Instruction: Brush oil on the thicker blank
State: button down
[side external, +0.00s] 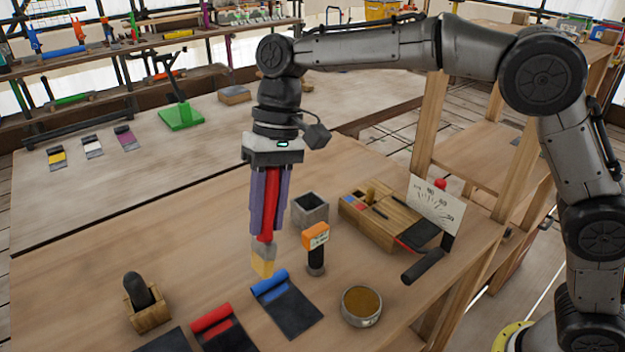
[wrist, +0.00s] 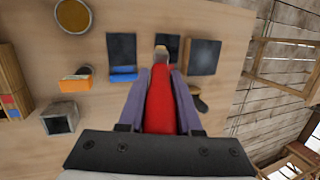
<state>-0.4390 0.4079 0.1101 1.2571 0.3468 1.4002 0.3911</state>
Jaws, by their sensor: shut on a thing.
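My gripper (side external: 268,230) is shut on a red-handled brush (side external: 270,205) with pale bristles pointing down, held above the table. In the wrist view the red handle (wrist: 159,105) lies between the purple fingers. A dark flat piece with a blue roll (side external: 288,305) lies below and just right of the bristles; another with a red roll (side external: 222,335) lies to its left. A third dark piece (side external: 165,342) is cut off at the bottom edge. I cannot tell which items are the blanks or which is thicker. A round bowl of amber liquid (side external: 361,304) stands to the right.
A grey square cup (side external: 310,209) and a wooden box with a dial card (side external: 385,218) stand behind. A wooden block holding a dark rounded piece (side external: 146,305) is at left.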

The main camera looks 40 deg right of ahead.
jog(key=s+a, duration=0.2)
jog(key=a, duration=0.3)
notch_tip(320, 180, down, 10)
jog(key=shift+d, duration=0.15)
dwell(0.3)
jog(key=shift+f, duration=2.95)
jog(key=shift+a+f, duration=0.55)
jog(key=shift+a, duration=3.4)
jog(key=shift+d, duration=4)
notch_tip(320, 180, up, 8)
jog(key=shift+s, duration=0.1)
